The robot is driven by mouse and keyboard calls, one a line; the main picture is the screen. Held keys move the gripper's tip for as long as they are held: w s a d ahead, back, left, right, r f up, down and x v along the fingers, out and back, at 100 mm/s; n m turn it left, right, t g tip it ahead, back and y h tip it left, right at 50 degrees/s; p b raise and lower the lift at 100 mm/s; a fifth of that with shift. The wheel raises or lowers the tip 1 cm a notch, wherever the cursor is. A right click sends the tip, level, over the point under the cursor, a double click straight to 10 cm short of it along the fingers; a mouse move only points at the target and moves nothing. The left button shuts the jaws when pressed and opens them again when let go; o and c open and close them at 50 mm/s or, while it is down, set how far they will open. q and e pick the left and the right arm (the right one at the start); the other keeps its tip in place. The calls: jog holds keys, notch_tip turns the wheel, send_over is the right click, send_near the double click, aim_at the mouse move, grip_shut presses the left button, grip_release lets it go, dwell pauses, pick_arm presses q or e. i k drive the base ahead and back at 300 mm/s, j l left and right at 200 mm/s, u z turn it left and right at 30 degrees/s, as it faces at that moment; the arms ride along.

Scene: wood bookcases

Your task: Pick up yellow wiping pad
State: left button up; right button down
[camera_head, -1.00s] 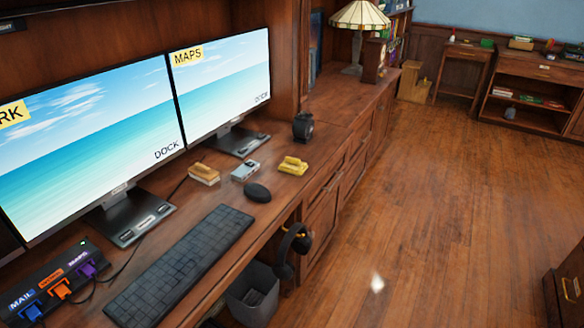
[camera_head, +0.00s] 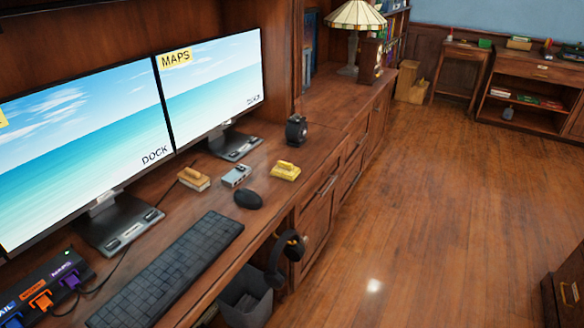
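A yellow wiping pad (camera_head: 285,171) with a raised grip on top lies flat on the wooden desk, near its front edge. It is to the right of a small grey device and behind the black mouse. Neither of my grippers shows in the head view.
On the desk (camera_head: 215,200) are a black keyboard (camera_head: 170,270), a mouse (camera_head: 248,198), a wood-handled block (camera_head: 193,179), a grey device (camera_head: 236,176), two monitors (camera_head: 208,85) and a round black object (camera_head: 296,130). Headphones (camera_head: 285,255) hang at the front edge above a bin (camera_head: 243,300).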

aim_at(283, 170)
jog(key=i+l+z, duration=0.15)
jog(key=i+l, duration=0.5)
jog(key=i, duration=0.2)
